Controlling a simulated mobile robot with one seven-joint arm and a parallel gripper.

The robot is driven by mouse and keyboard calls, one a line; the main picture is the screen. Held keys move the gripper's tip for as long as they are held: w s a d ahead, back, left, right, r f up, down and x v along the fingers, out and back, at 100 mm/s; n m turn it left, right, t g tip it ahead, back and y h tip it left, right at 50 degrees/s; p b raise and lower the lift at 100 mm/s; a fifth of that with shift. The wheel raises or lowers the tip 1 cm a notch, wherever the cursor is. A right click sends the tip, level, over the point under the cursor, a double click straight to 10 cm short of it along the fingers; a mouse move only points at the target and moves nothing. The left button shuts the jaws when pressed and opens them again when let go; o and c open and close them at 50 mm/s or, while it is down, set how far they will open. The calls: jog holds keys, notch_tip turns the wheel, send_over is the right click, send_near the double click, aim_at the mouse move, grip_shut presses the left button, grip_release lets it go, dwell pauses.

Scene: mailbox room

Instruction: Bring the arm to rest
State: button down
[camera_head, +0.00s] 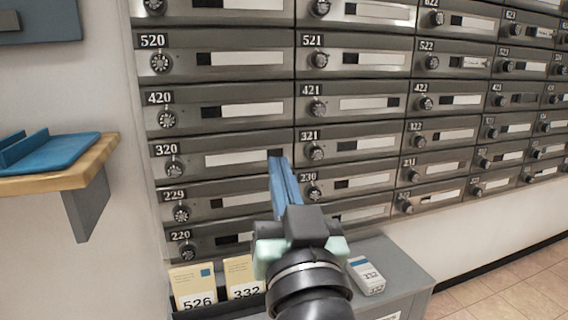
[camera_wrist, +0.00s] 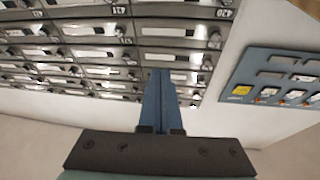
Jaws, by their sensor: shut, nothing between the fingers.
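My gripper (camera_head: 283,180) is in the middle of the head view, raised in front of the mailbox wall (camera_head: 235,125). Its two blue fingers lie side by side, shut, with nothing between them. In the wrist view the gripper (camera_wrist: 158,75) also shows its fingers together and empty, pointing at the mailbox rows (camera_wrist: 95,50). In the head view the fingertips overlap the area between boxes 320 and 321. I cannot tell whether they touch the wall.
A wooden shelf (camera_head: 92,172) with a blue tray (camera_head: 55,152) juts out at the left. Below my arm stands a grey cabinet (camera_head: 405,262) with cards 526 (camera_head: 193,285) and 332 (camera_head: 243,275) and a small white box (camera_head: 366,275). Tiled floor (camera_head: 510,285) is clear at right.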

jog(key=s+r+t+h+p, duration=0.25)
jog(key=s+r, duration=0.45)
jog(key=r, duration=0.4)
jog(key=s+r+t+h+p, duration=0.15)
jog(key=s+r+t, duration=0.25)
jog(key=s+r, duration=0.55)
jog(key=w+r+p, duration=0.2)
jog(key=r+p, duration=1.7)
jog(key=w+r+p, duration=0.2)
jog(key=r+p, duration=1.6)
jog(key=r, duration=0.1)
jog(key=shift+d+r+m+p, duration=0.15)
jog(key=shift+m+p, duration=0.15)
jog(key=shift+p, duration=0.05)
jog(key=shift+g, duration=0.25)
